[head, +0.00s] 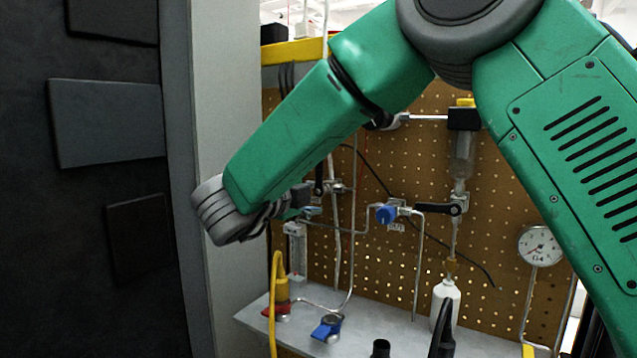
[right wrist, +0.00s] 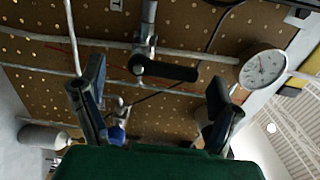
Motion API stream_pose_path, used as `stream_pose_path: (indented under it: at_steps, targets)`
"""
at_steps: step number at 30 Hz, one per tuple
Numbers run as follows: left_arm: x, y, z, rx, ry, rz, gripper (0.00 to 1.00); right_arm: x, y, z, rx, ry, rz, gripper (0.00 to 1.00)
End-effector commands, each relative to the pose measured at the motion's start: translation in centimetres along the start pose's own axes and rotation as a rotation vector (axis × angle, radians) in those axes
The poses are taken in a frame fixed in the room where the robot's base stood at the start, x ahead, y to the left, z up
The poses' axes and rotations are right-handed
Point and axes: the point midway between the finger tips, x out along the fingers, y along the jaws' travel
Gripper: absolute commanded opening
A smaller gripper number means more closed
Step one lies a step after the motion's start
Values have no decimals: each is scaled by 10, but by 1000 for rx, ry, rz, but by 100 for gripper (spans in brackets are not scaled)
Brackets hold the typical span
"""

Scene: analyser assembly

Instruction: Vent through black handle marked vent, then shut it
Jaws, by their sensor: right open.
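My right gripper (head: 303,199) is at the lower end of the green arm in the head view, partly hidden behind its wrist. In the right wrist view its two fingers (right wrist: 155,82) are spread, with nothing held. A black lever handle (right wrist: 165,70) on a metal valve shows between and beyond the fingers, lying roughly crosswise. I cannot tell whether they touch. In the head view, one black handle (head: 438,209) lies roughly level on the pegboard, and another (head: 319,176) stands upright near the gripper. I cannot read a vent marking.
The pegboard (head: 500,150) carries thin pipes, a blue-knobbed valve (head: 386,214) and a round gauge (head: 539,246). The grey shelf (head: 385,332) below holds a white bottle (head: 446,296), a blue-handled valve (head: 327,328) and a yellow hose (head: 274,300). A pale post (head: 205,120) stands left.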

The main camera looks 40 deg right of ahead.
Motion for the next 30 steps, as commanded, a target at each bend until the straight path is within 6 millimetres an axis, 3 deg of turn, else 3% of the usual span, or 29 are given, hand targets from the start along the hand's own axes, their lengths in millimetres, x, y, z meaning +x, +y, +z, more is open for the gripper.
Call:
stream_pose_path:
  at_steps: [6,13,18,30]
  targets:
    - [0,0,0,0,0,0,34,-49,1,1,-2,-4,0,84]
    - [0,0,0,0,0,0,34,-87,3,1,-3,-2,2,84]
    - [0,0,0,0,0,0,34,-98,3,1,-4,0,2,84]
    - [1,0,-2,0,-2,0,34,-98,3,1,-3,0,3,84]
